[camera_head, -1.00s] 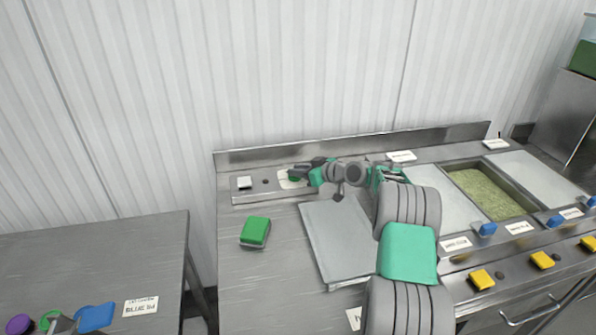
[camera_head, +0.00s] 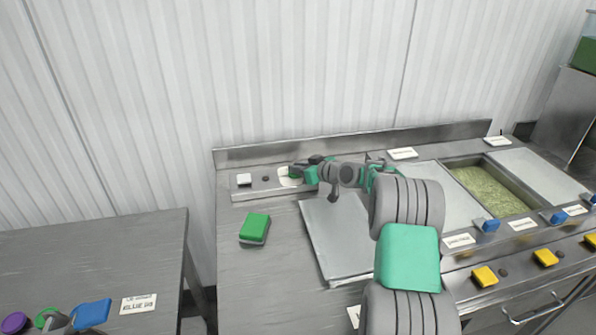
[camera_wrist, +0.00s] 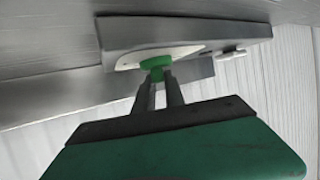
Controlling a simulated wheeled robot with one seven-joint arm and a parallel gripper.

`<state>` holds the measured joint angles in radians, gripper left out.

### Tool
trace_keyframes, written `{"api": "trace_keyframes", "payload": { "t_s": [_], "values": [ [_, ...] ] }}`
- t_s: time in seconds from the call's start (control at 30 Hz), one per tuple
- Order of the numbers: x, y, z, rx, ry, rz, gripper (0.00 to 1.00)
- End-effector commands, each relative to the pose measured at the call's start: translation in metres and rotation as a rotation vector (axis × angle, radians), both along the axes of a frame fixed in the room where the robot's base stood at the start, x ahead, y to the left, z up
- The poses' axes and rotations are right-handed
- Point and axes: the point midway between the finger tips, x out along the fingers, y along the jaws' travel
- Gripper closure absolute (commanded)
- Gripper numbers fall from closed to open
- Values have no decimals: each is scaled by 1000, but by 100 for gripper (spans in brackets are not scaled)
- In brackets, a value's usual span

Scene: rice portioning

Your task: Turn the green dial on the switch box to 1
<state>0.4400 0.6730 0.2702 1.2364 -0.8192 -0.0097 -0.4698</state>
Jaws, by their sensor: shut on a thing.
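The switch box (camera_head: 258,185) is a low metal strip at the back of the left counter, under the backsplash. The green dial (camera_wrist: 156,63) sits on a pale plate on the box in the wrist view. My gripper (camera_wrist: 158,78) is shut on the dial, its two fingers at the dial's sides. In the head view my gripper (camera_head: 301,170) reaches the box from the right and hides most of the dial. The dial's marks and pointer are too small or hidden to read.
A white switch (camera_head: 244,180) sits on the box's left end. A green block (camera_head: 255,227) lies on the counter in front. A metal lid (camera_head: 335,240) lies under my arm. A food well (camera_head: 488,190) is at right, a separate table (camera_head: 90,250) at left.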

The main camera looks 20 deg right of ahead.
Motion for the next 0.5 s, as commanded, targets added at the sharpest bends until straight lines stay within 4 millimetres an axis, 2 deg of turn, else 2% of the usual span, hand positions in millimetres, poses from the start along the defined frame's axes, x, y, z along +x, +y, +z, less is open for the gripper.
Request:
{"api": "trace_keyframes", "payload": {
  "t_s": [0.23, 0.27, 0.5],
  "values": [
    [0, 0, 1, 0, -1, 0, 100],
    [0, 0, 1, 0, -1, 0, 84],
    [0, 0, 1, 0, -1, 0, 64]
  ]
}}
